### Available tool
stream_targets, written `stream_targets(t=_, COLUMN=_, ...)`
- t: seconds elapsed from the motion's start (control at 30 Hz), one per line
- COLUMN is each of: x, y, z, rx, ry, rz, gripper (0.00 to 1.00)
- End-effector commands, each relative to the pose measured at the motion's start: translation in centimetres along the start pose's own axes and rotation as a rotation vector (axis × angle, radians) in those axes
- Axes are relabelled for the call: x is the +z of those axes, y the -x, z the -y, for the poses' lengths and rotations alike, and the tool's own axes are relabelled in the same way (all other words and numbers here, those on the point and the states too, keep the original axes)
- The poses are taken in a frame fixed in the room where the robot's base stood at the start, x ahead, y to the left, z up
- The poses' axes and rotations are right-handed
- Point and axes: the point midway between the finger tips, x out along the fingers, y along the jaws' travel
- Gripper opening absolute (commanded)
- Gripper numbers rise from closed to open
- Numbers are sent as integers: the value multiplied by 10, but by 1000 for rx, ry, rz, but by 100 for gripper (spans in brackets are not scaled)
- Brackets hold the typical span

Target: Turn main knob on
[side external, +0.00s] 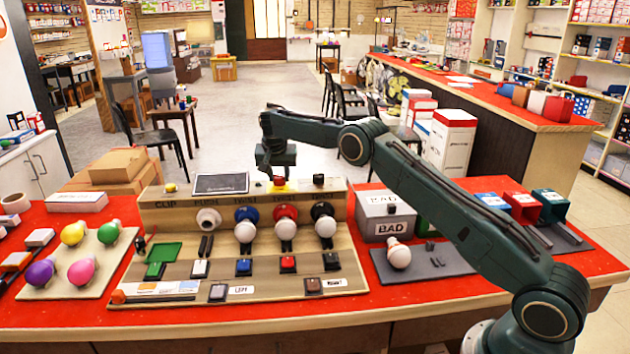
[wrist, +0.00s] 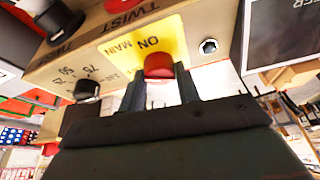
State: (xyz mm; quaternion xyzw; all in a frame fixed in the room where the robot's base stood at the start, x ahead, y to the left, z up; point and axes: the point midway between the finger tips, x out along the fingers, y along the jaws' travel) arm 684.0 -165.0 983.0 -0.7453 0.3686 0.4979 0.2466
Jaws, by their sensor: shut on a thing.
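The main knob is red (wrist: 158,66) and sits on a yellow plate (wrist: 150,40) marked "MAIN" and "ON" in the wrist view. My gripper (wrist: 158,76) is shut on the knob, with one dark finger on each side of it. In the side external view my gripper (side external: 277,178) hangs down over the top of the wooden test panel (side external: 165,218). A bit of the red knob (side external: 279,181) shows beneath it there. The knob's exact angle is hard to tell.
A black dial (wrist: 87,90) with numbers beside it and a dark screen (wrist: 285,35) flank the knob. Several bulbs in coloured sockets, such as the blue socket's bulb (side external: 245,231), stand on the panel. A grey "BAD" box (side external: 378,228) is to the right.

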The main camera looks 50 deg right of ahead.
Motion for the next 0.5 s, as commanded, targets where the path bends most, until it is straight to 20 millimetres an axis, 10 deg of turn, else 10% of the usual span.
stream_targets(t=0.37, x=0, y=0, z=0, rx=1, ry=-2, rz=0, gripper=10)
stream_targets(t=0.4, x=0, y=0, z=0, rx=1, ry=-2, rz=0, gripper=40)
stream_targets(t=0.5, x=0, y=0, z=0, rx=1, ry=-2, rz=0, gripper=54)
